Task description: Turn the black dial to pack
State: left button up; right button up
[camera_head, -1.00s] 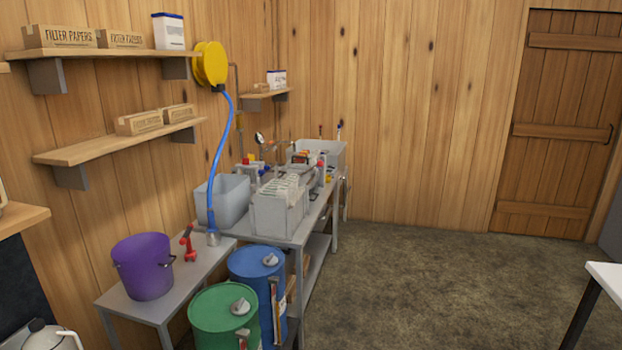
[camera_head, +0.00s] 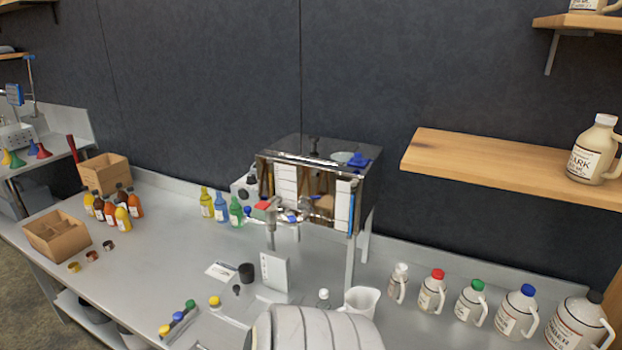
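A small light grey box (camera_head: 238,186) stands at the back of the steel counter, left of the raised metal tank. It has dark round parts on it, and one of them (camera_head: 243,194) looks like a black dial. It is too small for me to read any marks or tell where it points. Colored bottles stand close in front of the box and partly cover it. Neither of my grippers is in view.
The steel counter (camera_head: 165,235) runs along a dark wall. The metal tank (camera_head: 318,150) stands on legs over it. White jugs (camera_head: 432,291) line the right side, wooden boxes (camera_head: 57,235) the left. A pale ribbed drum (camera_head: 318,330) is at the front. A wooden shelf (camera_head: 480,165) juts out right.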

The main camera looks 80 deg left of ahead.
aim_at(251, 180)
jog(key=u, duration=3.05)
jog(key=j, duration=0.25)
